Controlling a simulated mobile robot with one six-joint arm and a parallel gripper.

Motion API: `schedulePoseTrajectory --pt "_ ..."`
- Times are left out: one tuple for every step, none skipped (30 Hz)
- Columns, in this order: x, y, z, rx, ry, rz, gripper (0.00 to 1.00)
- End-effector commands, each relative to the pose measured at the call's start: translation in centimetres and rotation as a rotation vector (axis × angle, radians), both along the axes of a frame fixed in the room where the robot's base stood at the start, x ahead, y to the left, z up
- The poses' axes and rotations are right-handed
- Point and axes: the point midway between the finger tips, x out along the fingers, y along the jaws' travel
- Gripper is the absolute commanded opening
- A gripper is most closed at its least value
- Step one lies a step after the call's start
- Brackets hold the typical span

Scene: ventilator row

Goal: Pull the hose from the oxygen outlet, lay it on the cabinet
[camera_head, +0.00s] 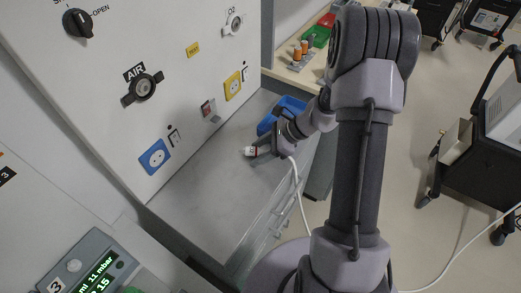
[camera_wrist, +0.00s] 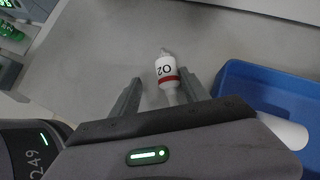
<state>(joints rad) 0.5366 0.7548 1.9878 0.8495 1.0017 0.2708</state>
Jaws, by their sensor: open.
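The hose's white connector (camera_wrist: 166,68), marked O2 with a red band, is at the grey cabinet top (camera_wrist: 90,50). It also shows in the head view (camera_head: 250,151). My gripper (camera_wrist: 163,82) is open, with one finger on each side of the connector and a gap to each. The connector seems to lie on the cabinet top, though its underside is hidden. The white hose (camera_head: 297,181) hangs from beside my gripper over the cabinet's front edge. The oxygen outlet (camera_head: 232,24) on the wall panel has no hose in it.
A blue tray (camera_wrist: 232,82) stands close to the right of my gripper; it shows behind my wrist in the head view (camera_head: 268,122). A ventilator cart (camera_head: 458,150) stands at the right. The cabinet top's left part is clear.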

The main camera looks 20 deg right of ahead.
Motion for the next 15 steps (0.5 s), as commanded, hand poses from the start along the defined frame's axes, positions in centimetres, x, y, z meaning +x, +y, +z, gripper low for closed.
schedulePoseTrajectory --pt "0.0 -0.1 0.2 0.0 -0.001 -0.001 0.53" --pt "-0.1 -0.3 0.4 0.0 -0.001 -0.001 0.53" --pt "-0.2 -0.5 0.8 0.001 -0.001 -0.002 0.53" --pt "-0.3 -0.8 1.2 0.001 -0.001 -0.002 0.53" --pt "-0.5 -1.1 1.6 0.0 -0.002 -0.002 0.53" --pt "-0.7 -1.7 2.4 -0.001 -0.003 -0.004 0.53" --pt "-1.0 -2.1 2.9 -0.001 -0.002 -0.003 0.53" --pt "-1.2 -2.6 3.5 0.0 -0.003 -0.005 0.53" --pt "-1.5 -3.3 4.3 -0.001 -0.002 -0.005 0.53" --pt "-1.8 -3.8 5.0 -0.001 -0.001 -0.004 0.53" --pt "-2.0 -4.3 5.6 -0.001 -0.002 -0.005 0.53" --pt "-2.3 -5.0 6.4 -0.001 -0.002 -0.005 0.53" --pt "-2.6 -5.5 7.0 -0.001 -0.001 -0.004 0.53" --pt "-2.9 -6.0 7.6 -0.001 -0.003 -0.004 0.53" --pt "-3.2 -6.7 8.4 -0.001 -0.003 -0.004 0.53"
